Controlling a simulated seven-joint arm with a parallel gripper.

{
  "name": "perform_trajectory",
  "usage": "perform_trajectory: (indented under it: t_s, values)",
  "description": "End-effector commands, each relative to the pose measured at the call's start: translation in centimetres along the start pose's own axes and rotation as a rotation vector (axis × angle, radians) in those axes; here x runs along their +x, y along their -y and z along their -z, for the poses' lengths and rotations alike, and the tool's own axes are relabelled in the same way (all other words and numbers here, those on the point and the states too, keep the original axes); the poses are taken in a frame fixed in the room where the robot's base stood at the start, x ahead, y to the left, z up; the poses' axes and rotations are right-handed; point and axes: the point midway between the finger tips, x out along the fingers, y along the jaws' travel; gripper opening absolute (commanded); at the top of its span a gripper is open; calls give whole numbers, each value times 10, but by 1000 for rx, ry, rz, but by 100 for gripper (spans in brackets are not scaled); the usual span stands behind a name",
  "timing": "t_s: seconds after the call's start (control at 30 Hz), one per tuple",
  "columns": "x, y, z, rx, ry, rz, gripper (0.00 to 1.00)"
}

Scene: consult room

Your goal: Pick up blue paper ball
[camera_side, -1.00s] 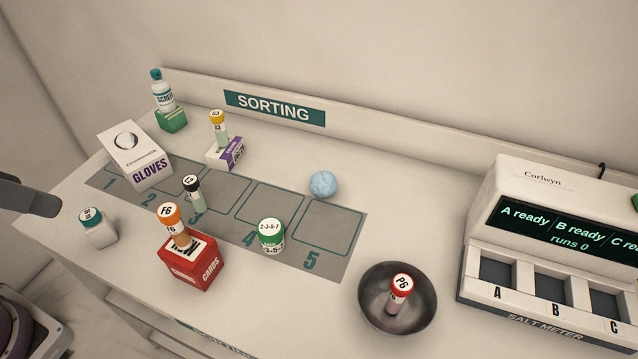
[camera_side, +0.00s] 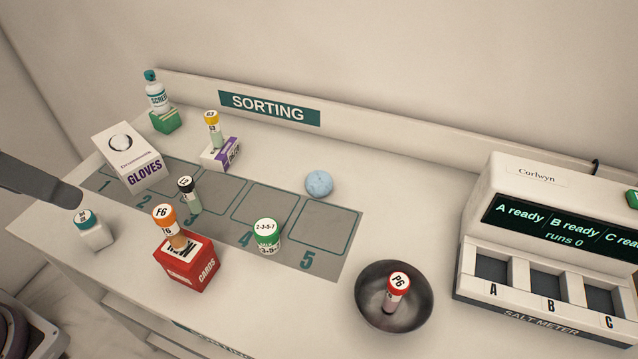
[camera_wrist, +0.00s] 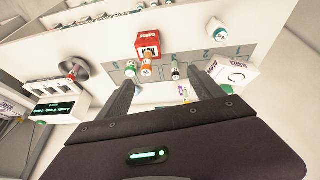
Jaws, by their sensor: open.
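The blue paper ball (camera_side: 319,184) is a light blue crumpled sphere. It lies at the back edge of the grey mat with numbered squares, behind squares 4 and 5 in the side view. In the side view only a dark part of my arm shows at the left edge, far from the ball.
A dark bowl (camera_side: 365,312) holds a red-capped vial. The salt meter (camera_side: 530,190) stands at right. The red cards box (camera_side: 186,268), gloves box (camera_side: 128,160) and several small vials stand left. Bare counter surrounds the ball's right side.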

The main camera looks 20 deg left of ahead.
Motion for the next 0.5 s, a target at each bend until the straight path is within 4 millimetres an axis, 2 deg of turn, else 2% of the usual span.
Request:
perform_trajectory:
  t_s: [0.17, 0.27, 0.37, 0.4, 0.47, 0.5]
  values:
    - [46, -64, 71, -347, 290, -211, 76]
    - [90, -97, 114, -591, 461, -321, 76]
    - [148, -120, 153, -863, 630, -413, 76]
    - [174, -126, 166, -979, 695, -444, 76]
    - [216, -132, 183, -1154, 787, -484, 76]
    - [244, -134, 191, -1265, 841, -505, 76]
